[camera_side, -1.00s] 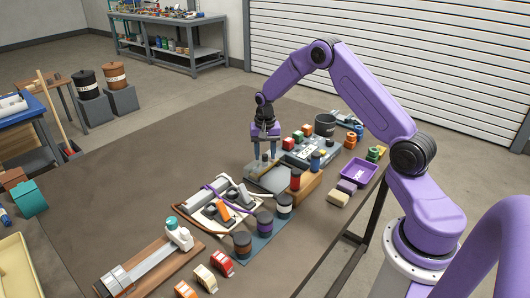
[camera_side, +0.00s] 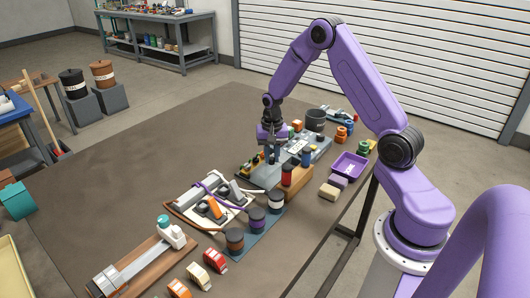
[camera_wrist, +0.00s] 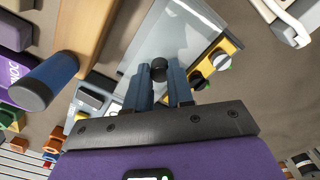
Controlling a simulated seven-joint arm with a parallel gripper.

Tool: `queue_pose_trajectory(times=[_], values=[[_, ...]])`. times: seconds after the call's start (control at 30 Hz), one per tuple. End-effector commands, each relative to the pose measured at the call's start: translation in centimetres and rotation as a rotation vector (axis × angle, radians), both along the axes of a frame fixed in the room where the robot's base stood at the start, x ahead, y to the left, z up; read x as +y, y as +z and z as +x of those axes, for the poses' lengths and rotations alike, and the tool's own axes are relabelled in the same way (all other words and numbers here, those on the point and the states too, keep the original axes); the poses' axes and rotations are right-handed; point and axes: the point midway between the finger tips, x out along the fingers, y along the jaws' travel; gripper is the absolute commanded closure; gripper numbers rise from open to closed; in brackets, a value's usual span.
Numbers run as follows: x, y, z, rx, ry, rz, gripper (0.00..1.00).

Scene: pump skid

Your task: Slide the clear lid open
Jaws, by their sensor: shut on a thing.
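The clear lid (camera_wrist: 178,22) is a pale see-through panel in the wrist view, running from the top centre down under my fingers. In the side view the lid (camera_side: 262,178) lies on the grey panel unit at the middle of the table. A round black knob (camera_wrist: 158,68) stands on the lid. My gripper (camera_wrist: 163,82) is shut on this knob, with a blue finger on each side of it. In the side view my gripper (camera_side: 271,157) points straight down at the lid. My fingers partly hide the near part of the lid.
A yellow strip with dark and white knobs (camera_wrist: 216,62) runs beside the lid. A wooden block (camera_side: 294,181) with red and blue cylinders stands close to its right. A black cup (camera_side: 315,120) and purple tray (camera_side: 349,166) are farther right.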

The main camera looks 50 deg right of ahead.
Motion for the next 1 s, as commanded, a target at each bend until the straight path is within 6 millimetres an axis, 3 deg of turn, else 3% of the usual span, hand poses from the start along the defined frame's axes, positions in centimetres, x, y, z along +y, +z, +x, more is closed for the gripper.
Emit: queue_pose_trajectory(times=[0.37, 0.4, 0.43, 0.47, 0.8, 1.0], values=[[0.0, 0.1, -0.3, 0.0, -0.001, 0.0, 1.0], [0.0, 0.1, -0.3, 0.0, -0.001, 0.0, 0.65], [0.0, 0.1, -0.3, 0.0, -0.001, 0.0, 0.55], [0.0, 0.1, -0.3, 0.0, -0.001, 0.0, 0.52], [0.0, 0.3, -0.2, -0.001, -0.001, 0.0, 0.52], [0.0, 2.6, -0.1, -0.005, -0.001, -0.001, 0.52]])
